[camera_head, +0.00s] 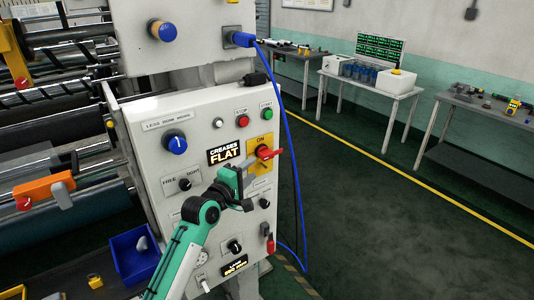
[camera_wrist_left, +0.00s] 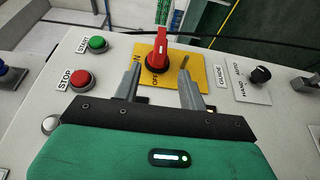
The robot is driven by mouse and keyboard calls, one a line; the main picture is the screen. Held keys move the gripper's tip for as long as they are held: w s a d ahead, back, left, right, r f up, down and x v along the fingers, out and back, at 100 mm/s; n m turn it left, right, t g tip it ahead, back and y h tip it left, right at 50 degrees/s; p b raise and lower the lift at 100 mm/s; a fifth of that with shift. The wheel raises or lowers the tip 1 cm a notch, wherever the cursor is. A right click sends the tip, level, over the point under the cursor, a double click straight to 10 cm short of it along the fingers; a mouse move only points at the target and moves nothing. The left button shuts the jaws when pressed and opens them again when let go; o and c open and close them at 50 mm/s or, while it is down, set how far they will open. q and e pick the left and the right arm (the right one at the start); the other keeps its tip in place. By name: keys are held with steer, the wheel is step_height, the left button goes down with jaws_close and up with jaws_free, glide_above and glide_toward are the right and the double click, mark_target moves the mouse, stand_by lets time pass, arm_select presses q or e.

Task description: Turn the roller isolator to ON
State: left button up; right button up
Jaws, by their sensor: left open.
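The roller isolator is a red rotary handle (camera_head: 266,152) on a yellow plate (camera_head: 262,168) on the grey control panel. An ON label shows at the plate's top in the head view. The handle lies about level, its grip pointing right, not toward ON. My left gripper (camera_head: 250,172) is open just in front of the plate. Its fingers (camera_wrist_left: 160,80) stand either side of the hub, apart from it. My right gripper is not seen.
Beside the isolator are a red STOP button (camera_head: 243,121), a green START button (camera_head: 267,114) and a CREASES FLAT display (camera_head: 224,152). A GUIDE selector (camera_wrist_left: 260,75) is on the panel. A blue cable (camera_head: 290,130) hangs right of the panel. Floor beyond is clear.

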mark_target(263, 159)
arm_select(q)
steer(key=p+x, duration=0.2)
steer(key=x, duration=0.6)
steer(key=shift+w+d, duration=0.15)
steer(key=shift+w, duration=0.15)
steer(key=shift+w+d, duration=0.3)
steer(key=shift+w, duration=0.3)
